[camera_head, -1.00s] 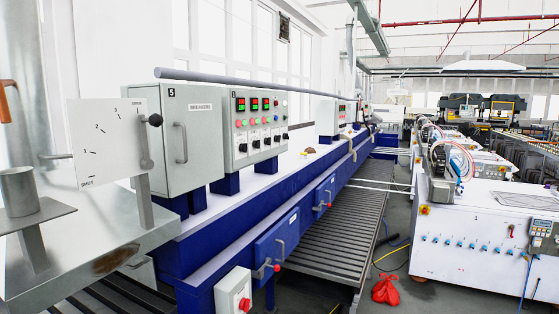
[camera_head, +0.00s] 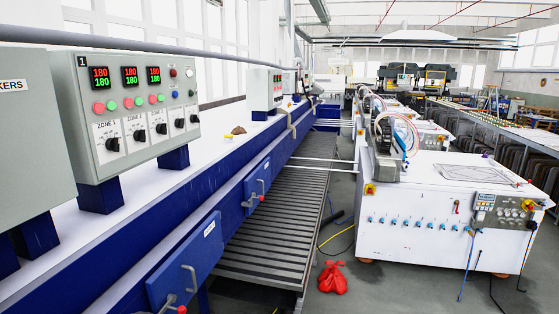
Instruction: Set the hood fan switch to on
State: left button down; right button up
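A grey control panel (camera_head: 88,160) marked 1 stands on blue feet at the left. It has red and green digital displays, red and green buttons, and a row of black rotary switches (camera_head: 139,135). The first two switches are labelled ZONE 1 and ZONE 2; the other labels are too small to read, so I cannot tell which one is the hood fan switch or how it is set. Neither of my grippers shows in the head view.
A grey cabinet (camera_head: 28,150) is cut by the left edge. A long grey pipe (camera_head: 200,50) runs above the panel. Blue drawers with handles (camera_head: 188,262) front the line. A white machine (camera_head: 440,225) stands right, a red bag (camera_head: 333,279) on the floor. Floor between is partly clear.

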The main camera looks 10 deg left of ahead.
aim_at(194, 118)
jog(key=i+l+u, duration=0.15)
jog(key=i, duration=0.3)
jog(key=i+l+u, duration=0.2)
jog(key=i, duration=0.3)
jog(key=i+l+u, duration=0.15)
jog(key=i, duration=0.3)
jog(key=i+l+u, duration=0.15)
jog(key=i+l, duration=0.15)
jog(key=i, duration=0.15)
